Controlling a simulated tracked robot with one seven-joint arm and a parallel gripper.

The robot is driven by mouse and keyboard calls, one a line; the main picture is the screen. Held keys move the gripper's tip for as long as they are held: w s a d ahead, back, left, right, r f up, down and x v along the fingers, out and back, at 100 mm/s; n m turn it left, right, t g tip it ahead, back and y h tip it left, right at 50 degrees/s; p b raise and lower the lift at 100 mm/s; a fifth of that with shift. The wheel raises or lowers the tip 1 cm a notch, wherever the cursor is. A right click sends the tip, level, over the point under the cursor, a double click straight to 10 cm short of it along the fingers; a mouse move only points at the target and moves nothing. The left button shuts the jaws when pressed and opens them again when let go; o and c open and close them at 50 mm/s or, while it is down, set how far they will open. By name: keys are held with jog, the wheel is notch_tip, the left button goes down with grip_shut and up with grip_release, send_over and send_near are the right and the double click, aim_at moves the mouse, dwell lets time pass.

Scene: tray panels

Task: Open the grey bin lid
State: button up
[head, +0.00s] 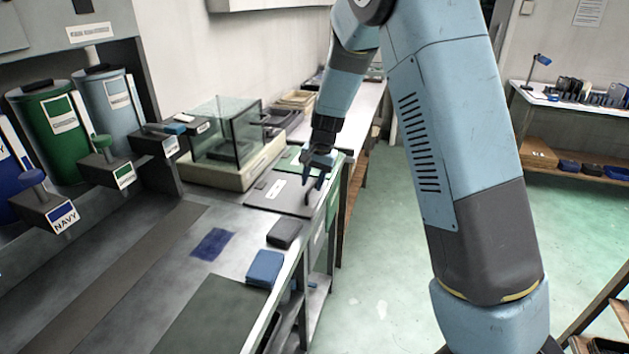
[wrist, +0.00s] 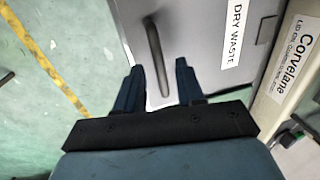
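The grey bin lid (head: 270,196) lies flat and closed in the counter near its right edge. In the wrist view the lid (wrist: 195,40) bears a "DRY WASTE" label (wrist: 236,28) and a dark bar handle (wrist: 153,45). My gripper (head: 313,182) points down over the handle end of the lid in the head view. In the wrist view my gripper (wrist: 159,66) is open, its two dark fingers apart, with the handle showing between them. I cannot tell whether the fingers are level with the handle or above it; no contact is visible.
A glass-sided balance (head: 225,140) stands left of the lid, close behind it. A green panel (head: 293,160) lies beyond. A dark block (head: 284,234) and a blue block (head: 265,268) sit nearer on the counter. Open floor (head: 385,270) lies to the right.

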jog(key=shift+c, duration=0.5)
grip_shut()
